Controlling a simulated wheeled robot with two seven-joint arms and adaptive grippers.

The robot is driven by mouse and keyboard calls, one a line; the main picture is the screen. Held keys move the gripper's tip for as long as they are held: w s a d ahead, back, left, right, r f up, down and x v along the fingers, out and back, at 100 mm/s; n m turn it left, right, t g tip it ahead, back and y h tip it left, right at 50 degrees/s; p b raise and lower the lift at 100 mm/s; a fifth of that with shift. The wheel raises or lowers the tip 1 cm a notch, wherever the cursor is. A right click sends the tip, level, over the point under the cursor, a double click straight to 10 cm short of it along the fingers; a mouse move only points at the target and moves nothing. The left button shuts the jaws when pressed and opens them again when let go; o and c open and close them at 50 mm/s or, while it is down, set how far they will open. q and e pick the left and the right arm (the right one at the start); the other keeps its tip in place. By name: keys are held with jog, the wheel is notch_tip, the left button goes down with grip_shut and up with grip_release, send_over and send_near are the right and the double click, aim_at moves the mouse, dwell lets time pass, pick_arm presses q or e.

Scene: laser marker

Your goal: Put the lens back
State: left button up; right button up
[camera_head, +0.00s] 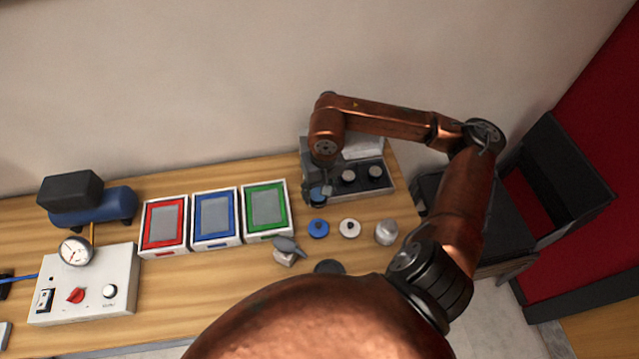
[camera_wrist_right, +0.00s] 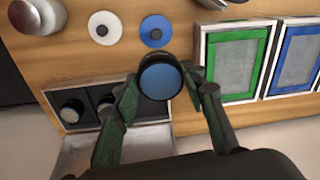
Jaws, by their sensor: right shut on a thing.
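My right gripper (camera_head: 324,188) is shut on a dark round lens with a blue face (camera_wrist_right: 161,80). The held lens also shows in the head view (camera_head: 317,195), at the left end of the open lens case (camera_head: 385,187). In the right wrist view it overlaps the case's end compartment; I cannot tell whether it touches the case. Two dark lenses with pale tops, one in the middle (camera_head: 348,177) and one at the right (camera_head: 375,173), sit in the case. The case also shows in the right wrist view (camera_wrist_right: 85,152), its lid open. My left gripper is out of view.
A blue disc (camera_head: 318,228), a white disc (camera_head: 349,228) and a silver cylinder (camera_head: 386,233) stand in front of the case. Green (camera_head: 250,236), blue (camera_head: 200,243) and red framed trays (camera_head: 149,248) lie to the left. The wall is close behind.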

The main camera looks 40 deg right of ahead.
jog(key=w+d+f+p, duration=0.1)
jog(key=w+d+f, duration=0.7)
jog(key=w, duration=0.1)
jog(key=shift+d+f+p, duration=0.2)
jog(key=shift+d+p, duration=0.05)
jog(key=shift+p, duration=0.15)
jog(key=shift+w+d+f, duration=0.25)
jog(key=shift+f, duration=0.25)
notch_tip(320, 180, down, 3)
jog(key=shift+w+d+f+p, duration=0.15)
jog(key=shift+p, duration=0.35)
jog(key=shift+f, duration=0.2)
jog(key=o, duration=1.3)
jog(key=shift+c, duration=0.2)
